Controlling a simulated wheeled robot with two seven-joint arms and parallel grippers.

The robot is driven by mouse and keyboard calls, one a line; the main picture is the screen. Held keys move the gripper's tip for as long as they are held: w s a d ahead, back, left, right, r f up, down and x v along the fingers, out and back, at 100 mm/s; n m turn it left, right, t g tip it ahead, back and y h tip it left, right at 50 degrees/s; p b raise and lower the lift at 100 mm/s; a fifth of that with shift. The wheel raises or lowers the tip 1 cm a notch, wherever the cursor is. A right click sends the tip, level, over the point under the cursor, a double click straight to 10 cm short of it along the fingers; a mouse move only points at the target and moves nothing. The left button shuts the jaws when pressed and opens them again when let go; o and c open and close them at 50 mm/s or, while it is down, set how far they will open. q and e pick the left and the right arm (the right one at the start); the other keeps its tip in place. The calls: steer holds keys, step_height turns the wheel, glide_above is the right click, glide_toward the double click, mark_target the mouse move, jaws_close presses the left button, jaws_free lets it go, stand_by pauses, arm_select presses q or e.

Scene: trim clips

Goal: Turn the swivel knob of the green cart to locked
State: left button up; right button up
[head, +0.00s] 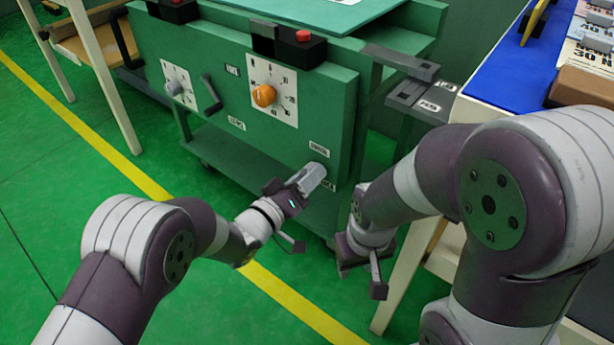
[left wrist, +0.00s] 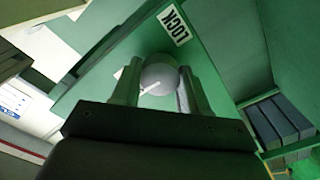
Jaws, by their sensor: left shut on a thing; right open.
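The green cart (head: 325,95) stands ahead of me with its panel facing me. A grey swivel knob (head: 314,175) sticks out low at the panel's right side, beside small white labels. My left gripper (head: 303,184) is shut on it. In the left wrist view the round grey knob (left wrist: 159,77) sits between the two fingers (left wrist: 158,88), with a white line on its face running toward the lower left. A LOCK label (left wrist: 174,25) is on the green panel above the knob. My right gripper (head: 362,272) is open and empty, lower and to the right of the cart.
The panel also has an orange knob (head: 264,95), a grey dial (head: 174,88), a dark handle (head: 211,93) and red buttons (head: 303,36) on top. A table with a blue top (head: 505,65) stands close on the right.

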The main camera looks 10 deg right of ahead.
arm_select(q)
steer(key=shift+a+f+m+p, duration=0.1)
steer(key=shift+m+p, duration=1.95)
steer(key=shift+m, duration=6.55)
steer(key=o, duration=1.1)
steer(key=shift+c, duration=0.2)
steer(key=p+v, duration=0.6)
steer(key=v, duration=0.6)
steer(key=shift+s+a, duration=0.2)
steer(key=shift+a, duration=0.1)
